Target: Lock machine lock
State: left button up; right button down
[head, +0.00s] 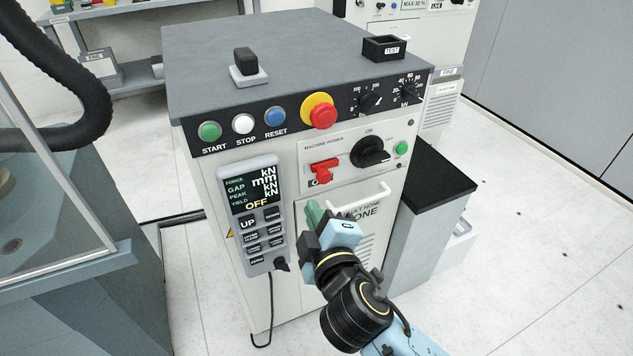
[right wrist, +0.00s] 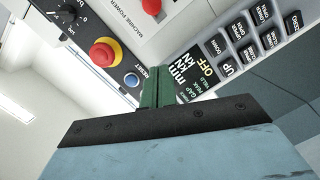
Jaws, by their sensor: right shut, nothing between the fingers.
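The control cabinet (head: 225,215) has a machine power panel (head: 340,152) on its upper front. On that panel is a red lock-like part (head: 322,172), left of a black rotary knob (head: 370,152) whose top mark reads ON. The red part also shows at the top edge of the right wrist view (right wrist: 151,6), partly cut off. My right gripper (head: 313,212) is shut and empty, with its green fingertips together. They are in front of the cabinet, below the red part and beside the display pendant. They show in the wrist view (right wrist: 155,85) too. My left gripper is not in view.
A pendant (head: 255,215) with a display reading OFF hangs left of my gripper. A red emergency stop (head: 321,113) with a yellow collar sits above the panel, beside START, STOP and RESET buttons. A door handle (head: 350,205) is close behind my gripper. White floor (head: 540,220) is open at right.

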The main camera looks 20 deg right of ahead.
aim_at(320, 182)
jog(key=shift+w, duration=0.1)
